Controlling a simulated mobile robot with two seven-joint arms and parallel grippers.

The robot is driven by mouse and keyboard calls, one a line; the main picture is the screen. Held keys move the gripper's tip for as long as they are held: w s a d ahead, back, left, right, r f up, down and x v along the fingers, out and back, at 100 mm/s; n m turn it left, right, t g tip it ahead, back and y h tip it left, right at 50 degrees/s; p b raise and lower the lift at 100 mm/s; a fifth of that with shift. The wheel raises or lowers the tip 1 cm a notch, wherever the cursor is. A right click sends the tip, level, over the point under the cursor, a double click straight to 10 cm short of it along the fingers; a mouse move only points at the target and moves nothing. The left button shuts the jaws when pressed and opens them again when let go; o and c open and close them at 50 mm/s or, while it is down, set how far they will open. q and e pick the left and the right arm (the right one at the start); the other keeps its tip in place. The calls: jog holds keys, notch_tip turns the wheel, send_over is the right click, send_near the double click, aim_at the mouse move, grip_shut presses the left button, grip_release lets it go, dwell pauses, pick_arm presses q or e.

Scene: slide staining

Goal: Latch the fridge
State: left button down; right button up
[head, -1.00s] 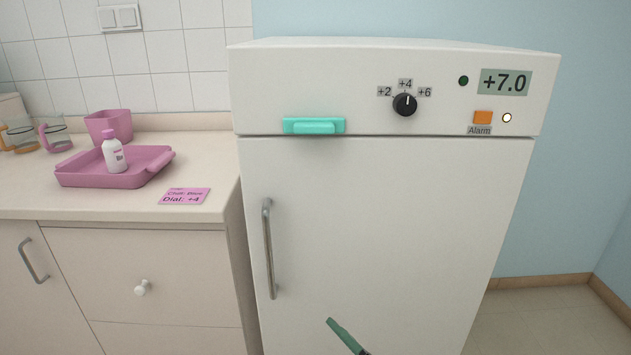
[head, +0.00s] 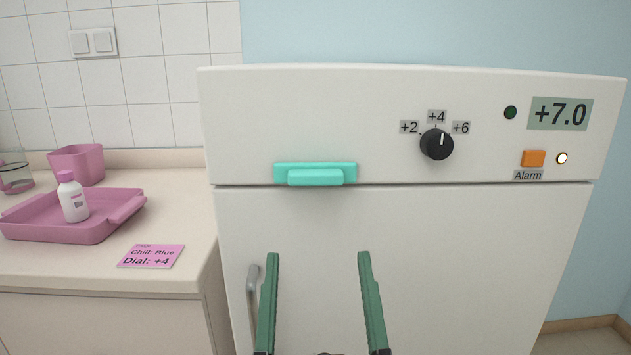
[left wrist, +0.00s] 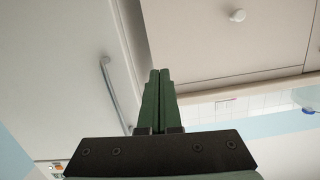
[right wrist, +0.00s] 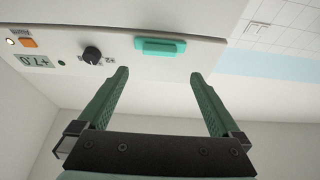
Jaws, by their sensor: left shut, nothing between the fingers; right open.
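The white fridge (head: 430,250) fills the middle and right of the head view, its door closed flush under the top panel. A turquoise latch (head: 316,174) sits on the panel's lower edge at the left; it also shows in the right wrist view (right wrist: 160,47). My right gripper (head: 318,255) is open and empty in front of the door, below the latch and apart from it. My left gripper (left wrist: 160,72) is shut and empty in the left wrist view, near the long door handle (left wrist: 118,90). The left gripper is not in the head view.
The top panel holds a black dial (head: 437,144), an orange alarm button (head: 533,158) and a +7.0 display (head: 560,114). On the counter at left are a pink tray (head: 117,212) with a white bottle (head: 74,201), a pink bin (head: 78,165) and a pink note (head: 151,256).

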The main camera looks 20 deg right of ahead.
aim_at(317, 184)
jog(key=p+x, duration=0.1)
jog(key=x, duration=1.1)
jog(key=shift+s+p, duration=0.1)
jog(key=shift+p, duration=0.3)
pick_arm(q)
jog(key=s+f+n+g+y, duration=0.1)
jog(key=s+f+g, duration=0.3)
jog(key=f, duration=0.5)
jog(key=shift+s+f+g, duration=0.3)
jog(key=shift+s+f, duration=0.05)
jog(key=shift+s, duration=0.05)
pick_arm(e)
jog(key=c, duration=1.1)
